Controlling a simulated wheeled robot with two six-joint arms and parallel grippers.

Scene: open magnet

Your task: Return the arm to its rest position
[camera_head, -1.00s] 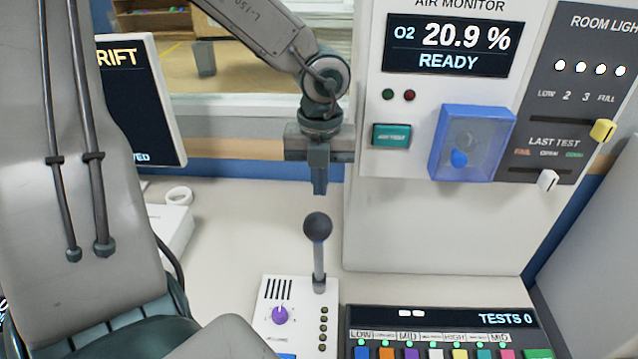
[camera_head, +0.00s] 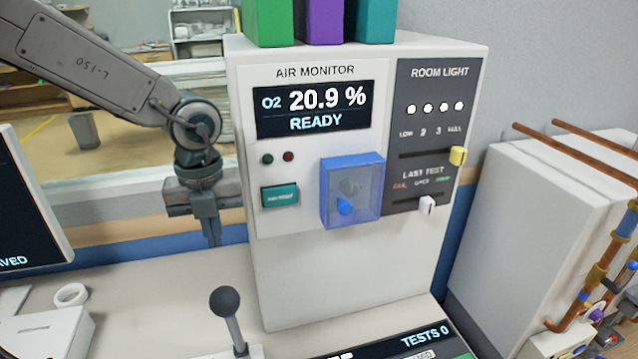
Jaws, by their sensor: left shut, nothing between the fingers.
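My left arm comes in from the upper left, and its gripper (camera_head: 211,232) points down above the desk. Its fingers are together, with nothing between them. It hangs just left of the air monitor cabinet (camera_head: 340,265), above and a little left of a joystick with a dark ball knob (camera_head: 225,301). My right gripper does not show in this view.
The air monitor screen (camera_head: 313,108) reads 20.9 % READY. A clear blue cover (camera_head: 352,190) encloses a blue knob. A monitor (camera_head: 30,215) stands at left, with a white ring (camera_head: 70,294) on the desk. Copper pipes (camera_head: 590,270) and a white cabinet (camera_head: 535,215) are at right.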

